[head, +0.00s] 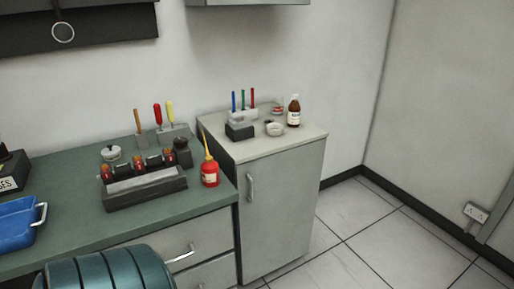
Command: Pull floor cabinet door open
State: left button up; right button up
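The grey-green floor cabinet (285,205) stands right of the workbench, against the back wall. Its door faces the front and looks shut. A vertical metal bar handle (251,189) sits near the door's upper left edge. Neither of my grippers shows in the head view, so nothing of mine is seen touching the door or its handle. The bottom left part of the cabinet front is close to the bench drawers.
The green workbench (75,221) carries a bottle rack, a red oil can (210,172) and a blue tray (17,223). A teal padded chair (108,269) stands in front of it. Pens and a brown bottle (294,111) stand on the cabinet. The tiled floor (368,240) at right is clear.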

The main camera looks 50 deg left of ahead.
aim_at(278, 192)
jog(key=u, duration=1.45)
